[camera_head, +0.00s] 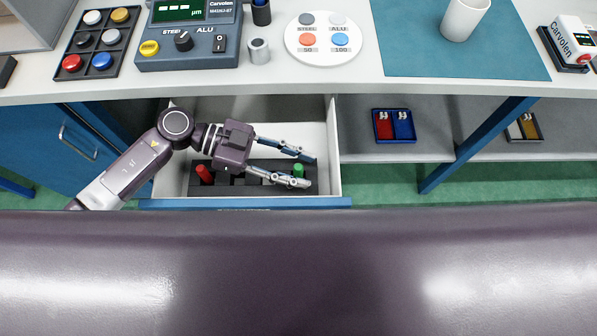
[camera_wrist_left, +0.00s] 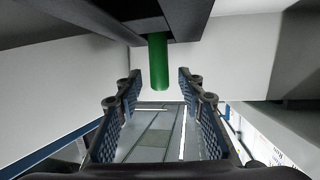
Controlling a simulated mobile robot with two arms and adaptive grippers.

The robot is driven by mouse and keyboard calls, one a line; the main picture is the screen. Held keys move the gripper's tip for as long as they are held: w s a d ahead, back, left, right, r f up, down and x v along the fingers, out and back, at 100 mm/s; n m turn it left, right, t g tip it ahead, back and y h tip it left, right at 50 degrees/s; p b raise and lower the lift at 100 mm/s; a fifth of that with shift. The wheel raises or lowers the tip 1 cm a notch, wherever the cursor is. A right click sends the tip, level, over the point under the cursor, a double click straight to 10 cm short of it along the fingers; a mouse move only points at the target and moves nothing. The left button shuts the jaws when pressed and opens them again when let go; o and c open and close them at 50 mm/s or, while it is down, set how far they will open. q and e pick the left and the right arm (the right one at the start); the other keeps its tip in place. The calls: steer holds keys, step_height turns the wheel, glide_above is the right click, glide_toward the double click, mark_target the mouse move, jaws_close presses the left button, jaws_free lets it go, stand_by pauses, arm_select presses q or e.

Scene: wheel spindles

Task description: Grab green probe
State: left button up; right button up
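The green probe (camera_head: 298,170) stands in a black holder (camera_head: 255,182) inside the open drawer (camera_head: 334,150). In the left wrist view the green probe (camera_wrist_left: 158,62) lies between the fingers and just beyond their tips, with clear gaps on both sides. My left gripper (camera_head: 312,171) is open and empty, reaching into the drawer from the left. It also shows in the left wrist view (camera_wrist_left: 157,80). My right gripper is in neither view.
A red probe (camera_head: 204,174) stands at the left of the holder. The drawer walls surround my gripper, with the worktop edge (camera_head: 290,90) behind it. A red and blue box (camera_head: 394,125) sits on the shelf to the right.

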arm_select(q)
jaws_close()
steer(key=shift+r, duration=0.15)
